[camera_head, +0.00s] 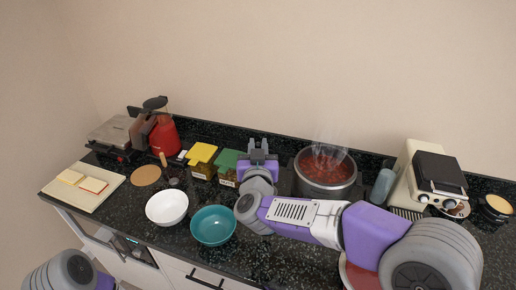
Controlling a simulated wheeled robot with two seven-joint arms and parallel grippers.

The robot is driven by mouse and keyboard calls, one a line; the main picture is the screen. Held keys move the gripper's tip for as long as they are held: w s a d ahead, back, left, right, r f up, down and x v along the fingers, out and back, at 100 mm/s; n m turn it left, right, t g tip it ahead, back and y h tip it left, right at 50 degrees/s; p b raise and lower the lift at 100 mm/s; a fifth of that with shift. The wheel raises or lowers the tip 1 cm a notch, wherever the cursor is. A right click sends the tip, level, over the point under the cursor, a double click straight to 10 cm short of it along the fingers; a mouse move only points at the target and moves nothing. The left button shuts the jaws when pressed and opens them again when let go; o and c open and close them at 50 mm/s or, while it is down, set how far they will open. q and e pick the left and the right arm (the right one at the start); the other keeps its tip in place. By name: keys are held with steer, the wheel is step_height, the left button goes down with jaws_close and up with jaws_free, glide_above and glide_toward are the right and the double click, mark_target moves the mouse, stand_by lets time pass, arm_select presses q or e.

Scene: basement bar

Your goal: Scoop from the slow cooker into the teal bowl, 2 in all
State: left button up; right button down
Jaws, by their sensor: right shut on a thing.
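The slow cooker (328,190) is a round metal pot at the back of the counter, right of the middle. It holds steaming red food. The teal bowl (213,226) stands near the counter's front edge, left of the cooker, and looks empty inside. My right gripper (258,147) is left of the cooker and behind the teal bowl, its fingers toward the wall. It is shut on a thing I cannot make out. My right arm crosses in front of the cooker. Only part of my left arm shows at bottom left; its gripper is out of view.
A white bowl (167,207) stands left of the teal bowl. Yellow-lidded (202,154) and green-lidded (228,163) containers stand behind the bowls. A red kettle (164,138) and a cutting board (98,198) are at left. A cream coffee machine (401,182) stands at right.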

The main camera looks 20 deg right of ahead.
steer(key=w+d+r+p, duration=0.2)
steer(key=w+d, duration=0.1)
steer(key=d, duration=0.5)
steer(key=w+d+r+p, duration=0.2)
steer(key=w+d, duration=0.1)
steer(key=d, duration=0.6)
steer(key=w+d+r+p, duration=0.2)
steer(key=d, duration=0.6)
step_height(320, 180, down, 14)
steer(key=b, duration=1.2)
steer(key=shift+w, duration=0.15)
steer(key=shift+d+r, duration=0.1)
steer(key=shift+r, duration=0.05)
step_height(320, 180, up, 12)
steer(key=p, duration=0.7)
steer(key=shift+r+p, duration=0.2)
steer(key=shift+p, duration=0.2)
steer(key=shift+f, duration=0.1)
